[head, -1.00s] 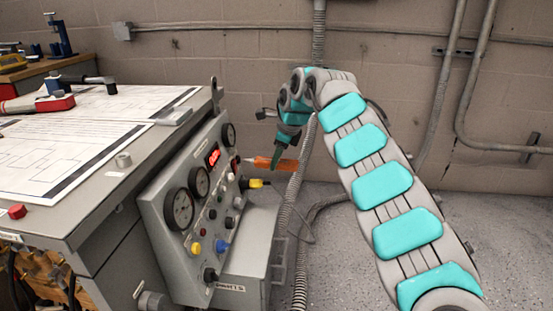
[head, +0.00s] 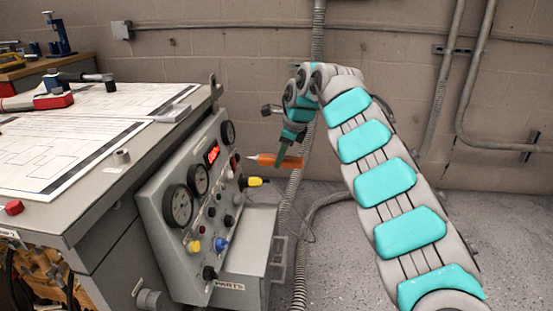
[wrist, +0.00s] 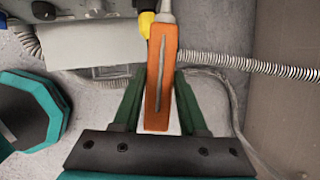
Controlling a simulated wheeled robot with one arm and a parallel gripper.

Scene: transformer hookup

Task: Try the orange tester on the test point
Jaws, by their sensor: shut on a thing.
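The orange tester (head: 279,160) is held in my gripper (head: 286,157) beside the right edge of the grey control panel (head: 226,205). It lies nearly level, with its thin tip toward the panel. In the wrist view, the orange tester (wrist: 160,85) stands between the two green fingers of my gripper (wrist: 159,88), its grey shaft running up toward the panel edge. I cannot tell which fitting is the test point, nor whether the tip touches the panel.
A yellow plug (head: 253,181) sticks out of the panel just below the tester. Round gauges (head: 178,205) and a red display (head: 212,155) are on the panel face. A flexible conduit (head: 301,215) hangs behind my gripper. Open floor (head: 345,245) lies right of the panel.

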